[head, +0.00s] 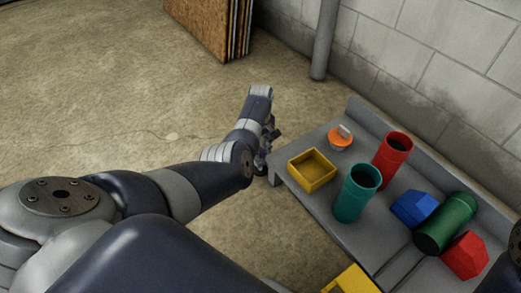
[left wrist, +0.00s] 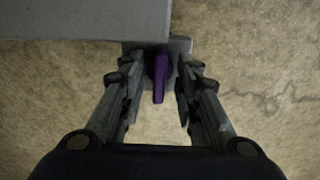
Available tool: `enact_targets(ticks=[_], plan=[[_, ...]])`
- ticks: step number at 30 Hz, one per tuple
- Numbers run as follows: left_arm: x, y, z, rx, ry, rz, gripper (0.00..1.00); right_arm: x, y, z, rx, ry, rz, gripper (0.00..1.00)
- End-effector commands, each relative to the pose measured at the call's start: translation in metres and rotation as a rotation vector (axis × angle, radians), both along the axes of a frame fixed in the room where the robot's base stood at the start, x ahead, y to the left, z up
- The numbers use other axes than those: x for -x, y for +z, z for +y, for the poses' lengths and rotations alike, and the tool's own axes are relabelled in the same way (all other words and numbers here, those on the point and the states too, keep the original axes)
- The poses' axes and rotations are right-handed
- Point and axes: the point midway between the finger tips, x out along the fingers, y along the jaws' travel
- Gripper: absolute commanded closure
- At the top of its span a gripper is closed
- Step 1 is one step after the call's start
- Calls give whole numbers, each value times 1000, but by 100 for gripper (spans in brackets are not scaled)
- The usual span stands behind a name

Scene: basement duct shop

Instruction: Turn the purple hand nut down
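The purple hand nut (left wrist: 161,75) shows in the left wrist view as a narrow purple handle. It sits at a grey bracket (left wrist: 181,46) beside the edge of the grey bench. My left gripper (left wrist: 158,88) is open, with one finger on each side of the purple handle and a visible gap on both sides. In the head view my left gripper (head: 266,140) is by the bench's left end, seen from behind and partly hidden by its own wrist. The purple nut cannot be made out there. My right gripper is not in view.
The grey bench (head: 318,207) holds a yellow open box (head: 312,170), an orange piece with a grey tab (head: 340,138), teal (head: 357,194) and red (head: 392,158) cups, a green cylinder (head: 446,224), and blue and red blocks. A pipe and block wall stand behind.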

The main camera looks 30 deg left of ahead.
Motion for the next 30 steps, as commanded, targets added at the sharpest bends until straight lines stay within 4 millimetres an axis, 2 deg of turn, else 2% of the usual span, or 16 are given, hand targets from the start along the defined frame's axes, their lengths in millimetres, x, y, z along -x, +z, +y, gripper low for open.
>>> enact_targets(ticks=[8,12,23,30], plan=[[0,0,0,0,0,0,70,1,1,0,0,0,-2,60],[0,0,0,0,0,0,100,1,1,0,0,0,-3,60],[0,0,0,0,-15,1,100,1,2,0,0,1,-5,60],[0,2,1,-2,-113,1,100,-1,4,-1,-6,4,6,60]])
